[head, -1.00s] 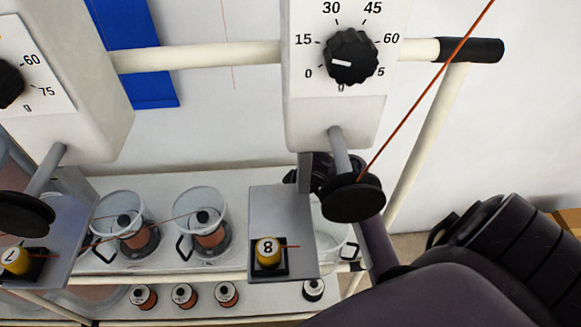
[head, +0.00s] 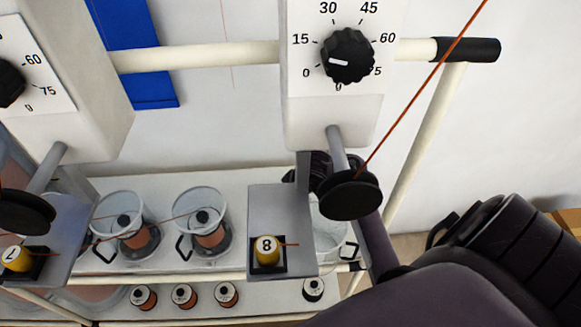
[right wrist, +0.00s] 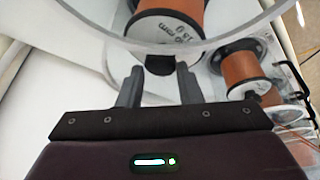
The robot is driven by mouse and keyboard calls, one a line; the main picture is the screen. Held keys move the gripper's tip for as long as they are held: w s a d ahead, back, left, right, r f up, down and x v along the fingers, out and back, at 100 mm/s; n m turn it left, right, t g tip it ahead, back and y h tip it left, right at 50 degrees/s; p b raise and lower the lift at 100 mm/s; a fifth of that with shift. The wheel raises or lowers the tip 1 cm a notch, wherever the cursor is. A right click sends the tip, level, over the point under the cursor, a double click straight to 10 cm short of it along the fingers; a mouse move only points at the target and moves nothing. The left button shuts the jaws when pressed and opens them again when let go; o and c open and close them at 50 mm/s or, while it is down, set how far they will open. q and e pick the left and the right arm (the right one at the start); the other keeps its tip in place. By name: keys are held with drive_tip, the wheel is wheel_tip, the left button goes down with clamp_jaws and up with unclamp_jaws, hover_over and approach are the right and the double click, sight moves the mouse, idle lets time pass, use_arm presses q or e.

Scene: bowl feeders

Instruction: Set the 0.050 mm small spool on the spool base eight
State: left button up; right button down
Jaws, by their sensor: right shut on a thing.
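In the right wrist view, a small spool (right wrist: 172,22) with copper-coloured wire and a white flange sits at the tips of my right gripper (right wrist: 158,78). Its fingers are closed on the spool's dark end. Lettering with "mm" shows on the flange, but the thickness is not readable. A clear bowl rim crosses in front of the spool. In the head view, the clear bowl (head: 328,238) at station eight is mostly hidden by the number 8 plate (head: 282,205) and the pulley. The spool base there and my right fingertips are hidden. My left gripper is not in view.
A black pulley (head: 349,196) on a rod hangs close to my right arm, with a copper wire rising from it. Two bowls with spools (head: 210,232) stand to the left. A white rail crosses above.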

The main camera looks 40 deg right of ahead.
drive_tip(key=shift+w+f+t+b, duration=0.3)
drive_tip(key=shift+f+b, duration=0.15)
drive_tip(key=shift+b, duration=0.35)
idle(0.6)
drive_tip(key=shift+d+r+p, duration=0.1)
drive_tip(key=shift+r+p, duration=0.05)
drive_tip(key=shift+p, duration=0.15)
